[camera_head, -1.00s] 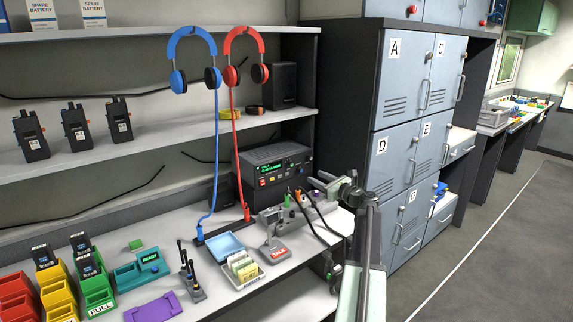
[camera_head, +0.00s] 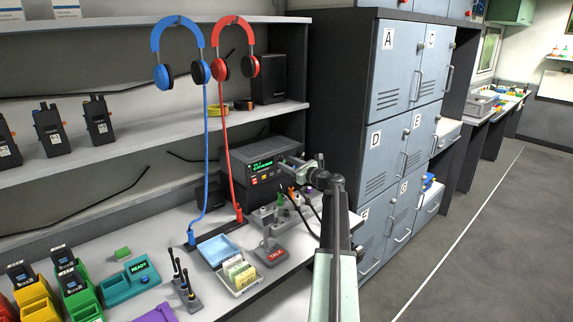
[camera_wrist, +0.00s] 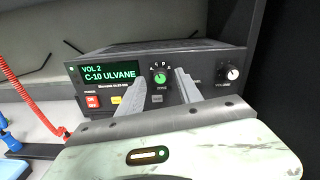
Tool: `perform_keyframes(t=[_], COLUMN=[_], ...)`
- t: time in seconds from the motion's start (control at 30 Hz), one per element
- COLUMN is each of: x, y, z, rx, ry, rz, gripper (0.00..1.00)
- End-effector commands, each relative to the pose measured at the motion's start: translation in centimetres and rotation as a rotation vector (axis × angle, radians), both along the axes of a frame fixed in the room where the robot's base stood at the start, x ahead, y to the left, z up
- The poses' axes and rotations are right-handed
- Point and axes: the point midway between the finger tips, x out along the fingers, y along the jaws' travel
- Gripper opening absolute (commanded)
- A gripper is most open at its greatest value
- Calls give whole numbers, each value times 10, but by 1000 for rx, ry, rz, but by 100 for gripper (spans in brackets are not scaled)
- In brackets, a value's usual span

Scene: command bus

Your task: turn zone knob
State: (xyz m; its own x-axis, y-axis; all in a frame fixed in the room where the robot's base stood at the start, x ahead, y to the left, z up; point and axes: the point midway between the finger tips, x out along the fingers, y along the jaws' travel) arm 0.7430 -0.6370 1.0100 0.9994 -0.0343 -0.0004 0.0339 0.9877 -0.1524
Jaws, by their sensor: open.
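The zone knob (camera_wrist: 160,77) is a small round green-faced knob on a black radio (camera_wrist: 100,92), with letters around its top and a label below. It shows between my fingertips in the wrist view; its exact pointer setting is too small to read. My gripper (camera_wrist: 161,80) is open, one finger on each side of the knob. I cannot tell whether either finger touches it. In the head view my gripper (camera_head: 289,164) is in front of the right part of the radio (camera_head: 250,178) and hides its knobs.
The radio's display (camera_wrist: 108,72) reads "VOL 2" and "C-10 ULVANE". A volume knob (camera_wrist: 233,73) sits to the right, a red button (camera_wrist: 92,101) to the left. A microphone stand (camera_head: 272,250) and a card tray (camera_head: 240,272) stand on the counter below. Lockers (camera_head: 400,130) rise to the right.

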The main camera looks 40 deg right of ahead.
Motion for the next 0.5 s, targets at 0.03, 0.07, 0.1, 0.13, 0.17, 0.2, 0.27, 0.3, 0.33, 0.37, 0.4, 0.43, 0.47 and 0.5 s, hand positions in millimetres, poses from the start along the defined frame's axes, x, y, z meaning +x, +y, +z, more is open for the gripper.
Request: perform_keyframes(t=[0.03,0.07,0.1,0.13,0.17,0.2,0.27,0.3,0.33,0.37,0.4,0.43,0.47,0.5], x=[8,10,13,13,13,13,13,12,12,12,12,12,12,12], y=[-2,-2,-2,-2,-1,-1,-2,-2,-2,-2,-2,-2,-2,-2], z=[0,0,0,0,0,0,0,0,0,0,0,0,0,0], rx=[0,0,0,0,0,0,0,0,0,0,0,0,0,0], ry=[0,0,0,0,0,0,0,0,0,0,0,0,0,0], rz=[0,-1,-1,-2,-2,-2,-3,-3,-3,-3,-3,-3,-3,-3], gripper=[42,42,42,42,42,42,42,42,39,31,20,11,3,0])
